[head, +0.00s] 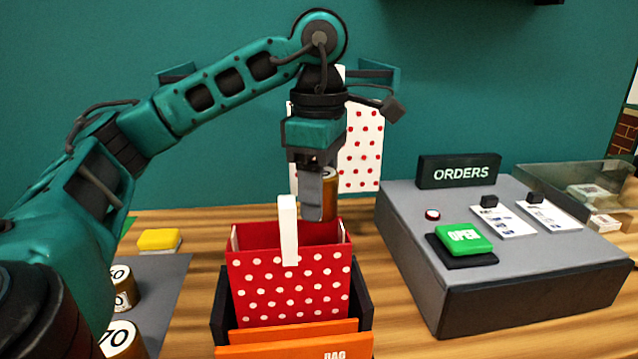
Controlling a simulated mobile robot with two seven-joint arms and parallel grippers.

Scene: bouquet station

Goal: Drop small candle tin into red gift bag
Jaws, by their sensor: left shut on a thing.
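My left gripper (318,195) comes down from above, shut on a small brown candle tin (329,190). It holds the tin above the opening of the red gift bag, towards its back right. The tin is partly hidden by the gripper finger. The red gift bag (290,285) with white dots stands upright and open at the top, with a white handle strip (288,230) at its front. The bag stands in a dark holder (362,300). My right gripper is not in view.
Two more tins (122,338) stand on a grey mat (172,285) at the left, near a yellow block (159,240). An orange panel (290,345) is in front of the bag. A grey orders counter (520,285) stands at the right. A white red-dotted sheet (362,150) is behind the gripper.

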